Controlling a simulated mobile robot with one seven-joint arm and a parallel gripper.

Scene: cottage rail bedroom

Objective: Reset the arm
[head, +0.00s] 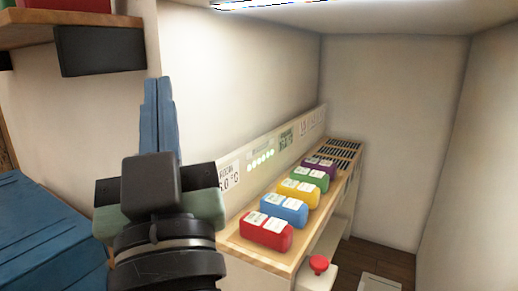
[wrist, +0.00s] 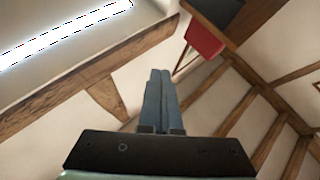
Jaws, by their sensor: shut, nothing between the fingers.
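My gripper (head: 158,105) points upward at the left of the head view, with its two blue fingers pressed together and nothing between them. It also shows in the wrist view (wrist: 160,85), its fingers pointing at the wall and ceiling. It is clear of every object. My dark wrist and forearm fill the lower left of the head view and hide what lies behind them.
A wooden shelf (head: 245,246) on the right holds a row of red (head: 266,231), blue, yellow, green and purple blocks. A red button (head: 318,264) sits below it. A wall shelf (head: 70,27) hangs upper left. A blue surface (head: 45,240) lies lower left.

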